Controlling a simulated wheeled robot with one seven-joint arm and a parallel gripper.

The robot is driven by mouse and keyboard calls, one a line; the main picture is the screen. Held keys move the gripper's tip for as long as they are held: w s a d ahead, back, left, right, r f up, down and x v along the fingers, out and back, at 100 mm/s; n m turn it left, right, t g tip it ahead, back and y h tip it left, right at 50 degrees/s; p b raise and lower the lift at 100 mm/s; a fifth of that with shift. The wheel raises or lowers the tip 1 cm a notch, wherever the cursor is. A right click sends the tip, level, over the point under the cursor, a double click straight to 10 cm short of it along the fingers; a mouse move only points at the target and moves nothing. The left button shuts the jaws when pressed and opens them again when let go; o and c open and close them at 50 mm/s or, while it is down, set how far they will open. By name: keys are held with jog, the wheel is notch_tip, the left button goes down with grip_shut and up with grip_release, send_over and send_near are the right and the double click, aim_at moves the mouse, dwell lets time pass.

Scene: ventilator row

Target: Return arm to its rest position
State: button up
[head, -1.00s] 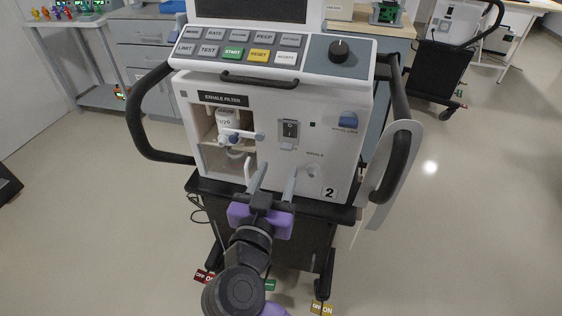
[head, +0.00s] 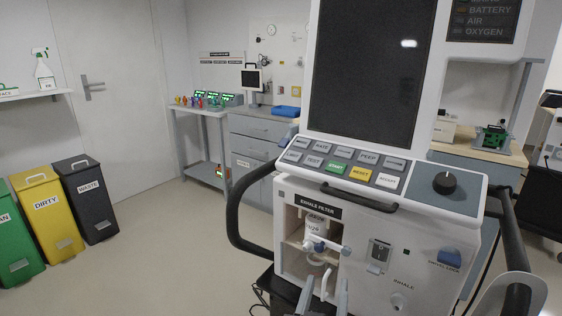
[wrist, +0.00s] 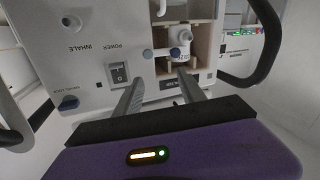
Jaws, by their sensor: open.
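My gripper (head: 325,297) shows only by its grey finger tips at the bottom edge of the head view. In the wrist view my gripper (wrist: 162,98) has its two fingers spread apart with nothing between them. The ventilator also fills the top of the wrist view (wrist: 92,38). A white filter (head: 315,229) with a blue-ended valve sits in the open bay. The rest of my arm is out of the head view.
The ventilator's black side handles (head: 236,225) stick out on both sides. Green, yellow (head: 58,225) and dark waste bins stand at the left by the door. A grey bench (head: 205,115) with small coloured items stands behind. The floor at left centre is clear.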

jog(key=s+a+f+n+y, duration=0.2)
jog(key=s+f+n+y, duration=0.45)
jog(key=s, duration=0.55)
jog(key=s+d+f+m+g, duration=0.15)
jog(key=s+d, duration=0.25)
jog(key=s, duration=0.5)
jog(key=s+d+m, duration=0.2)
jog(key=s+d, duration=0.3)
jog(key=s, duration=0.4)
jog(key=s+d+f+m+g, duration=0.1)
jog(key=s+d, duration=0.3)
jog(key=s, duration=0.5)
notch_tip(320, 180, up, 16)
jog(key=p, duration=1.6)
jog(key=shift+w+h, duration=0.2)
jog(key=shift+h, duration=0.25)
jog(key=shift+a, duration=0.1)
